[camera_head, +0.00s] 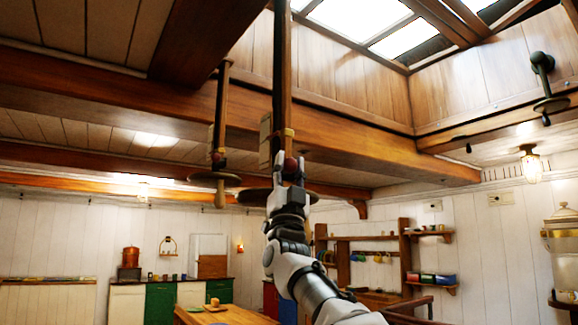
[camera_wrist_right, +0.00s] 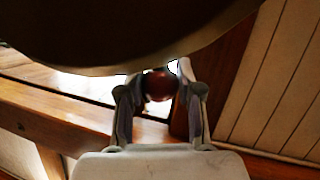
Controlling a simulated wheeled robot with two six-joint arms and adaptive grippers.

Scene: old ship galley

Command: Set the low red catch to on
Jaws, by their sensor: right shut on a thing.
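The low red catch (camera_head: 291,166) is a small dark-red knob on a hanging wooden post (camera_head: 283,80), just above a round dark disc (camera_head: 255,196). My right gripper (camera_head: 290,168) reaches up from below and is shut on the knob. In the right wrist view the red knob (camera_wrist_right: 158,86) sits between the two fingertips (camera_wrist_right: 158,92), under the large dark disc (camera_wrist_right: 120,35). The fingers hide part of the knob, and I cannot tell which setting the catch is at. My left gripper is not in view.
A second hanging post (camera_head: 221,110) with its own disc (camera_head: 214,179) hangs to the left. A heavy ceiling beam (camera_head: 370,150) runs close behind my gripper. A dark fitting (camera_head: 548,85) hangs at upper right. A wooden table (camera_head: 228,315) stands below.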

